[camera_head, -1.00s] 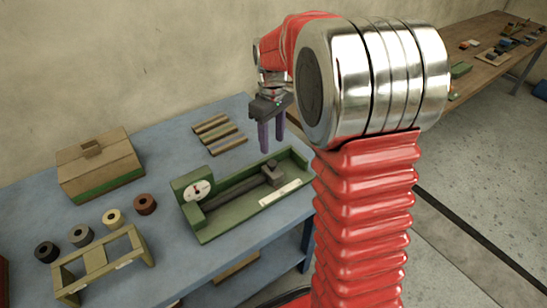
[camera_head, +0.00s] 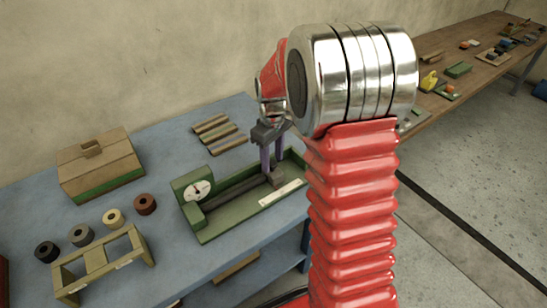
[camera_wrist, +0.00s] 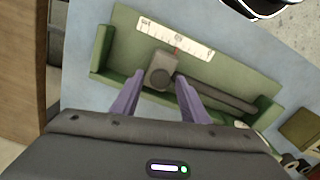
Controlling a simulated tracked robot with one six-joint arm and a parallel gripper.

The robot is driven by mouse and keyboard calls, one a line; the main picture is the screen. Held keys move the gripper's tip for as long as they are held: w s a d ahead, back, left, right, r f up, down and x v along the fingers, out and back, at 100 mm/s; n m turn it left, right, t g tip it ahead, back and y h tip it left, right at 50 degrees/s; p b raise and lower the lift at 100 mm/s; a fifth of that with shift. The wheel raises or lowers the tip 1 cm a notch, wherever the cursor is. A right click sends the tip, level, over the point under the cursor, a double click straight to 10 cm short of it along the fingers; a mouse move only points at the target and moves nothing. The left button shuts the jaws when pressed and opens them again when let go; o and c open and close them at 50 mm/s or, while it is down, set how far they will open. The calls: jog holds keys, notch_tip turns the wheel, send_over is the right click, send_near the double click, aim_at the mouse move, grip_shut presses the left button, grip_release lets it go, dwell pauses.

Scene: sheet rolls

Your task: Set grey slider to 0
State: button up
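The grey slider (camera_head: 277,181) sits on a dark rail in a green tray-like device (camera_head: 220,224), near the rail's right end in the head view. In the wrist view the slider (camera_wrist: 158,62) has a round knob on top, and a thin red pointer reaches toward a white scale strip (camera_wrist: 175,38); its numbers are too small to read. My gripper (camera_head: 271,171) is low over the slider. In the wrist view my gripper (camera_wrist: 160,77) is open, its purple fingers to the left and right of the knob, with gaps visible.
A white dial (camera_head: 198,189) stands at the device's left end. Wooden bars (camera_head: 219,134) lie behind the device.

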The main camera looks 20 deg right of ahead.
grip_shut()
dwell(0.3)
dwell(0.3)
